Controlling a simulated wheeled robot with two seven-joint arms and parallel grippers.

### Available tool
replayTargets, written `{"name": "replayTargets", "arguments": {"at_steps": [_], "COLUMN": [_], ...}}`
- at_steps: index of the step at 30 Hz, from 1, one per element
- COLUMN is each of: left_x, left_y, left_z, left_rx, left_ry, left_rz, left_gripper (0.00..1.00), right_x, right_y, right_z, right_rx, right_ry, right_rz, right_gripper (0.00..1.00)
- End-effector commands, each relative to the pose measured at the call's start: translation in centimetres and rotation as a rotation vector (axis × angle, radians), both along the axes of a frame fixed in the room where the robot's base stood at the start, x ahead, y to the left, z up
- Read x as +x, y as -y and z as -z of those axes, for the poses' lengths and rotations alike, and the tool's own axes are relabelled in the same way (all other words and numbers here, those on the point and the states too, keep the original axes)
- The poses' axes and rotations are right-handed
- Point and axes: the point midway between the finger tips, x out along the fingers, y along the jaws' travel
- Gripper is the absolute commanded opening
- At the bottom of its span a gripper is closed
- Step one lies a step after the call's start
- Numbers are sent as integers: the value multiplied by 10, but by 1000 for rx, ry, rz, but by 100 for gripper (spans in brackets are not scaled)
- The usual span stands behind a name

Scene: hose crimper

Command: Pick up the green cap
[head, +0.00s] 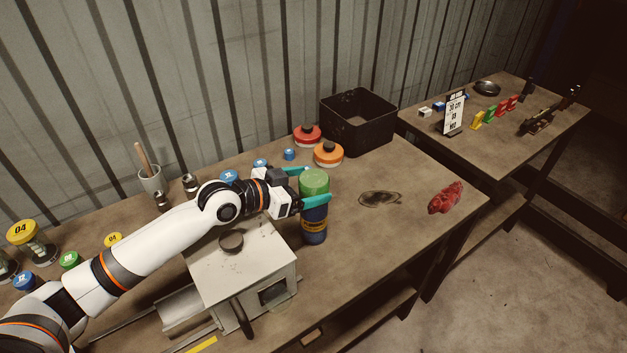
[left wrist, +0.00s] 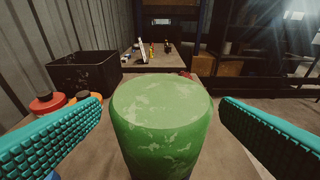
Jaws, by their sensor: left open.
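The green cap (head: 314,181) sits on top of an upright dark blue bottle (head: 314,224) on the table. My left gripper (head: 316,185) is open, with one teal finger on each side of the cap. In the left wrist view the green cap (left wrist: 160,120) fills the middle between the two fingers, with a visible gap on each side at the top. The bottle is mostly hidden below the cap there. My right gripper is not in view.
A grey machine (head: 240,262) stands just left of the bottle. Orange (head: 328,153) and red (head: 307,136) lidded containers and a black bin (head: 358,122) are behind. A red cloth (head: 445,197) lies to the right. The table between is mostly clear, with a dark stain.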

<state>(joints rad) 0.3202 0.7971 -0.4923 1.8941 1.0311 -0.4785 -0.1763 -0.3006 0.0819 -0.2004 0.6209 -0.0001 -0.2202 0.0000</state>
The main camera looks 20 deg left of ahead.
Motion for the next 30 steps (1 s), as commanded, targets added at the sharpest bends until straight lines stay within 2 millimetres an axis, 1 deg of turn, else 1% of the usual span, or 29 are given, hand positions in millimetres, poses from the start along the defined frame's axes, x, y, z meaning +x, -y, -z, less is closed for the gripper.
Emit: {"name": "replayTargets", "arguments": {"at_steps": [1, 3, 6, 9, 15, 16, 17, 24, 25, 30], "left_x": [7, 16, 26, 30, 31, 31, 31, 30, 30, 30], "left_y": [6, 13, 19, 23, 23, 23, 23, 23, 23, 23], "left_z": [-5, -2, 4, 8, 9, 9, 9, 9, 9, 9], "left_rx": [-5, -4, -4, -3, -1, -1, -1, -1, -1, -1], "left_ry": [0, -1, 1, 2, 1, 1, 1, 1, 1, 1], "left_rz": [0, 0, -1, 0, 0, 0, 0, 0, 0, 0], "left_gripper": [86, 86, 86, 86, 86, 84, 79, 40, 38, 38], "right_x": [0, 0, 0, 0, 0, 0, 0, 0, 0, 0], "right_y": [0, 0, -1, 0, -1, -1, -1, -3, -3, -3], "right_z": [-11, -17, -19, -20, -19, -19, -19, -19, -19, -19], "right_rx": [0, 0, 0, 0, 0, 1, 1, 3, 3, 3], "right_ry": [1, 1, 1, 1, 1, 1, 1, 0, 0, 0], "right_rz": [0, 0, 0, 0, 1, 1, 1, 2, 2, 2], "right_gripper": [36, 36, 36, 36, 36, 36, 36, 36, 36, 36]}}
